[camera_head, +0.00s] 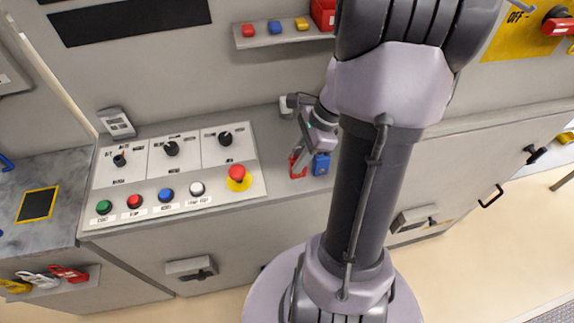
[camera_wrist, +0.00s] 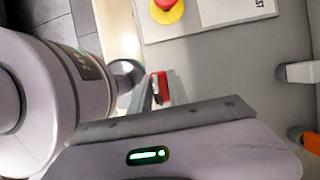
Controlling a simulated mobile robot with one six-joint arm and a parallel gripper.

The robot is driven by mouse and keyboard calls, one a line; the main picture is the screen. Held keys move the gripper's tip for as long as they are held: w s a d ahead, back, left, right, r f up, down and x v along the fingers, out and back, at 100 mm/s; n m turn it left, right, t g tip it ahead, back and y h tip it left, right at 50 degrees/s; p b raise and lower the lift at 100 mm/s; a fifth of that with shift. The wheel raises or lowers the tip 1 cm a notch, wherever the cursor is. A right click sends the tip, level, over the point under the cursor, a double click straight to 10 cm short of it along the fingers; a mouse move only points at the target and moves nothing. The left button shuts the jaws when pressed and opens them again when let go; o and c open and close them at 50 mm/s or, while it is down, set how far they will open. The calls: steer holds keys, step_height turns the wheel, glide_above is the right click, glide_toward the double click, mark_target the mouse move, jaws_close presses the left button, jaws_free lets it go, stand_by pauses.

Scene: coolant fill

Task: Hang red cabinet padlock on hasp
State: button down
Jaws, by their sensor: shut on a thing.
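The red padlock (camera_head: 297,167) is at the tip of my gripper (camera_head: 306,150) in the head view, above the worktop right of the control panel. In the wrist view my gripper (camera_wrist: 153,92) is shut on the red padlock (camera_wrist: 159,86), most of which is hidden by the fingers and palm. A blue padlock (camera_head: 321,164) is just right of the red one; I cannot tell whether they touch. Grey latch fittings with dark handles are on the cabinet fronts, one at lower left (camera_head: 190,267) and one right of my arm (camera_head: 414,220). I cannot tell which is the hasp.
The control panel (camera_head: 172,174) has several knobs and buttons, including a red emergency button (camera_head: 237,173). A wall shelf (camera_head: 262,41) holds small red, blue and yellow items beside a red box (camera_head: 322,14). My arm hides much of the cabinet's middle.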

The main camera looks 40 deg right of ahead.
steer(key=shift+w+a, duration=0.1)
steer(key=shift+w, duration=0.3)
steer(key=w+f+b, duration=0.1)
steer(key=w+a+f+b, duration=0.1)
steer(key=f, duration=0.1)
steer(key=shift+f, duration=0.15)
steer(key=shift+d+f, duration=0.15)
steer(key=c, duration=1.3)
jaws_free()
steer(key=shift+o, duration=0.2)
steer(key=shift+f, duration=0.1)
